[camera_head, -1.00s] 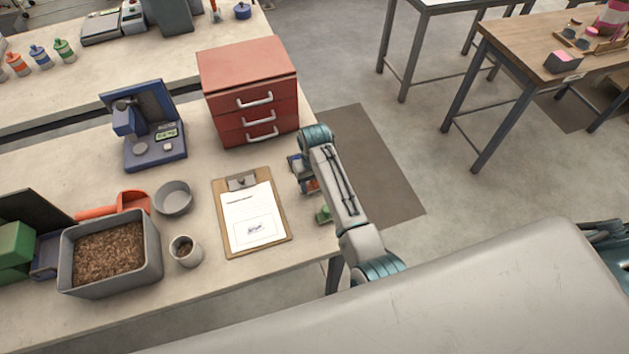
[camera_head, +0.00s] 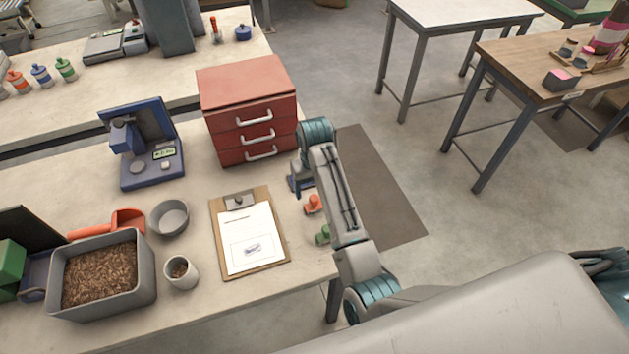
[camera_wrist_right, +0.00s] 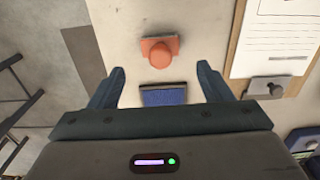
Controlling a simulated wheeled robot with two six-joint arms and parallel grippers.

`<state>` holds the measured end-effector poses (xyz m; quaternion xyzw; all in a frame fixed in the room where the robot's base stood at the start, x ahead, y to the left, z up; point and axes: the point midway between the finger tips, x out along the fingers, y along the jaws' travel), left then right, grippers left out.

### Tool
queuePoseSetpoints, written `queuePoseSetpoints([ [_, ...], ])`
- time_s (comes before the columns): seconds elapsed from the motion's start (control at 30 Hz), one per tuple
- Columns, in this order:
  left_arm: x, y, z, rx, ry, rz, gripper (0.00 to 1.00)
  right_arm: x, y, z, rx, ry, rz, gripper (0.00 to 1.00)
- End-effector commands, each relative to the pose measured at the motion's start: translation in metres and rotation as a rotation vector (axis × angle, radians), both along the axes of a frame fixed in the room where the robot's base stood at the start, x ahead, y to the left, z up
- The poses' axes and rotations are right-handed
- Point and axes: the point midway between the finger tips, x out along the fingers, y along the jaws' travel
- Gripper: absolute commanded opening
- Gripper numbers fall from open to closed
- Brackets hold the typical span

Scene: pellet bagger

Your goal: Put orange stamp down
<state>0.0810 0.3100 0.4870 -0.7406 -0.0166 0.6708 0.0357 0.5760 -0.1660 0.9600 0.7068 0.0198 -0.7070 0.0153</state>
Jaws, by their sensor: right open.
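The orange stamp (camera_head: 313,203) stands upright on the table between the clipboard and my right arm. In the right wrist view the orange stamp (camera_wrist_right: 160,51) sits just beyond the fingertips, apart from them. My right gripper (camera_wrist_right: 160,80) is open and empty. In the head view my right gripper (camera_head: 298,184) is partly hidden under its own arm. A blue ink pad (camera_wrist_right: 164,95) lies on the table between the open fingers. The clipboard (camera_head: 279,262) holds a white sheet with a dark mark in a box. My left gripper is not in view.
A green stamp (camera_head: 323,235) stands near the table's right edge.

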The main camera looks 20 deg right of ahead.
Motion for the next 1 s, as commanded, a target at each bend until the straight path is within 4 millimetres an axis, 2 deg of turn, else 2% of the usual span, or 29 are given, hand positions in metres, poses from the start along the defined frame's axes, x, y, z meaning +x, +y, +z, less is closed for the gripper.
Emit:
queuePoseSetpoints([
  [0.1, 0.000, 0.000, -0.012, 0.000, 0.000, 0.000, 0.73, 0.001, 0.000, 0.021, 0.001, -0.004, -0.001, 0.72],
  [0.17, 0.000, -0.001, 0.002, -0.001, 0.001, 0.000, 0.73, 0.000, 0.000, 0.037, 0.001, -0.001, 0.000, 0.72],
  [0.3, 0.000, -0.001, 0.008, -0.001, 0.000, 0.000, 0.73, 0.000, 0.000, 0.046, 0.000, 0.001, 0.000, 0.72],
  [0.9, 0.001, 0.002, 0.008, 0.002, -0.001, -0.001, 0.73, 0.000, 0.000, 0.046, 0.000, 0.001, 0.000, 0.72],
  [1.0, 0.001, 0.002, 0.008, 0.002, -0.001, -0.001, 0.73, -0.006, -0.004, 0.041, -0.002, -0.003, -0.005, 0.72],
])
